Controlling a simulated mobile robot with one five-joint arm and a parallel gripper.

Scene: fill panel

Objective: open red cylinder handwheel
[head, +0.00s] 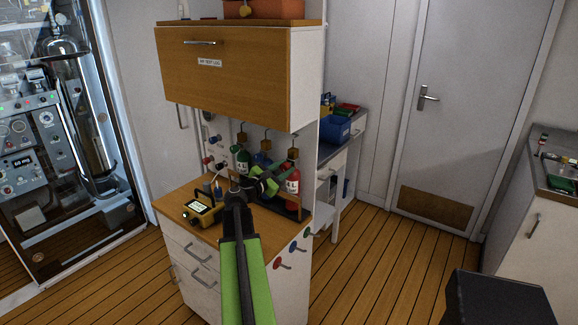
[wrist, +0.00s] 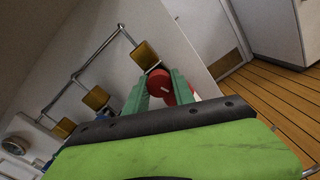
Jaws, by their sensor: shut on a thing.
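The red cylinder (head: 293,183) stands upright at the right end of a row of gas cylinders on the wooden counter, with a white label on its front. My gripper (head: 276,176) reaches in from the front and covers part of its left side. In the wrist view my gripper (wrist: 160,88) has its two green fingers on either side of a round red part (wrist: 160,86) with a small pale mark, which looks like the handwheel. The fingers are shut on it.
A green cylinder (head: 240,160) and a blue cylinder (head: 262,160) stand to the left of the red one. A yellow meter (head: 201,209) sits at the counter's front left. A wooden cupboard (head: 225,72) overhangs the counter.

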